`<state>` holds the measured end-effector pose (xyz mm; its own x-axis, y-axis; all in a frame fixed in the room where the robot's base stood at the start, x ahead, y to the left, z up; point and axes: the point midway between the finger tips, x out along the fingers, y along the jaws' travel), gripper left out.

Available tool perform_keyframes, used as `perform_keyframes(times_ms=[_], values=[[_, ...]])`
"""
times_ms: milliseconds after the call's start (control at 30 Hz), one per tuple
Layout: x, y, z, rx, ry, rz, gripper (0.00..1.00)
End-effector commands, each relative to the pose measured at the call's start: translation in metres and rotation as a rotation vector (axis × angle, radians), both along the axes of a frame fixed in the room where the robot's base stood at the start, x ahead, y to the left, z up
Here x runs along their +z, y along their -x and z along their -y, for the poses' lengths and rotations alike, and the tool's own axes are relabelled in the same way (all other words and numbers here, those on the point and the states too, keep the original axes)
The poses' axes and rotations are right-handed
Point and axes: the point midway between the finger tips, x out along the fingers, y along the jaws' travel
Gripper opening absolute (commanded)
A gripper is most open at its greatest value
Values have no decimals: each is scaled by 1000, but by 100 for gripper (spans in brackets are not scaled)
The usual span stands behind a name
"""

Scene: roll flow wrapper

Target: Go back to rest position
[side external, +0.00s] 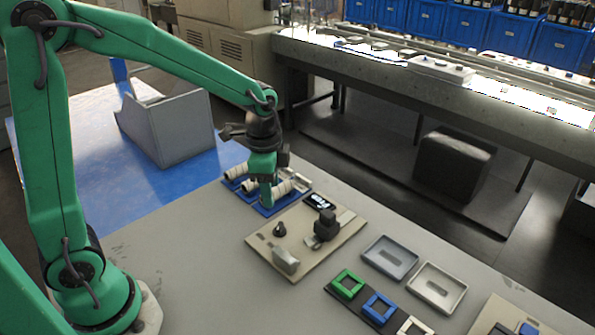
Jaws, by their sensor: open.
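My gripper (267,203) is at the end of my green arm and points down over the blue rack (305,181) near the table's far edge. It is open. Several whitish rolls (237,171) lie on the rack, and one roll (283,188) is close beside the fingers on the right. I cannot tell whether the fingers touch a roll. My gripper hides part of the rack and of the rolls.
A beige panel (262,243) with a dark display, a black block and knobs lies in front of the rack. Grey trays (390,258) and coloured square frames (347,285) lie to the right. A grey angled bin (180,128) stands on blue surface behind. The front table area is clear.

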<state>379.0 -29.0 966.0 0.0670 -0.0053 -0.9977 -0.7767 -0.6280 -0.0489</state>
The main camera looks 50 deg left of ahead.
Motion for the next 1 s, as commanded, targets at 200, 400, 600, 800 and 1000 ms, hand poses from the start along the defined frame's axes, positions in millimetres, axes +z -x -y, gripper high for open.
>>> perform_keyframes(times_ms=[200, 400, 600, 800, 1000], values=[[38, 25, -7, 161, 21, 81, 51], [65, 51, -13, 310, 51, 150, 51], [86, 78, -18, 457, 89, 219, 51], [101, 106, -23, 603, 135, 284, 51], [110, 133, -27, 741, 188, 344, 51]])
